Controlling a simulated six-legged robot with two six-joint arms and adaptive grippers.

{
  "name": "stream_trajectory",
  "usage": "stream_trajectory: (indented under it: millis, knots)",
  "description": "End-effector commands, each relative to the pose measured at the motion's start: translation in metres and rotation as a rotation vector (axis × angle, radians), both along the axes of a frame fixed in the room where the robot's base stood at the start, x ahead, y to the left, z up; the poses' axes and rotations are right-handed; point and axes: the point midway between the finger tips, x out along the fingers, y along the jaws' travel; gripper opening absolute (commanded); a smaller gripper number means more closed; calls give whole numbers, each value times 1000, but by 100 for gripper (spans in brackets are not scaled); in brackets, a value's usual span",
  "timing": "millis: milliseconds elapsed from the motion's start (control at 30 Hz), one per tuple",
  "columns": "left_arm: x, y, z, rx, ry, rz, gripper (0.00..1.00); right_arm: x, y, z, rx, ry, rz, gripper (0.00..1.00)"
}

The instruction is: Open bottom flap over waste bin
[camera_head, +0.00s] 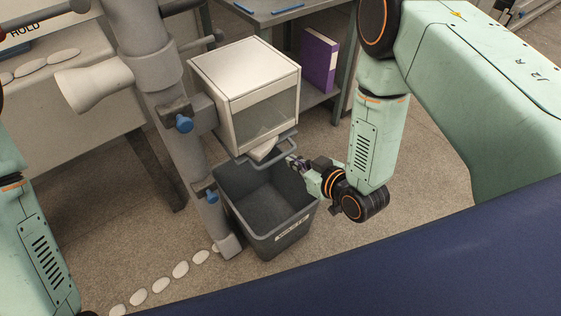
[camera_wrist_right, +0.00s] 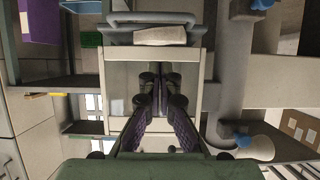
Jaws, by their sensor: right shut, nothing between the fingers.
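A white box (camera_head: 244,75) with a clear front window hangs on a grey post above the waste bin (camera_head: 262,220). A grey bar handle (camera_head: 282,146) sticks out at its bottom edge; it also shows at the top of the wrist view (camera_wrist_right: 152,17). A whitish piece (camera_head: 263,150) shows by the handle under the box. I cannot tell how far the bottom flap is open. My right gripper (camera_head: 293,161) is shut and empty, just below and beside the handle, over the bin's far rim. In the wrist view its fingers (camera_wrist_right: 160,92) meet in front of the window. My left gripper is out of view.
Blue knobs (camera_head: 184,123) sit on the grey post (camera_head: 170,100) left of the box and bin. A shelf table with a purple binder (camera_head: 319,60) stands behind. White oval markers (camera_head: 160,285) lie on the floor. The floor right of the bin is clear.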

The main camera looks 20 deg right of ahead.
Motion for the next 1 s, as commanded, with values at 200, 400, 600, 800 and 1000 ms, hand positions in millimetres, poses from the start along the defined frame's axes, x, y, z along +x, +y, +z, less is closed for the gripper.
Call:
stream_trajectory:
  millis: [200, 400, 600, 800, 1000]
  knots:
    - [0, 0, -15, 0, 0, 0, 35, 37, 13, -20, 0, -3, 2, 0]
    - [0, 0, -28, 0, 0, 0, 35, 58, 19, -44, 1, 2, -1, 0]
    - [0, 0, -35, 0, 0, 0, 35, 64, 20, -62, 1, 1, -2, 0]
    - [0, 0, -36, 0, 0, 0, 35, 66, 21, -65, 1, 0, -2, 0]
    - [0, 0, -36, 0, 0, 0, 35, 66, 21, -65, 1, 0, -2, 0]
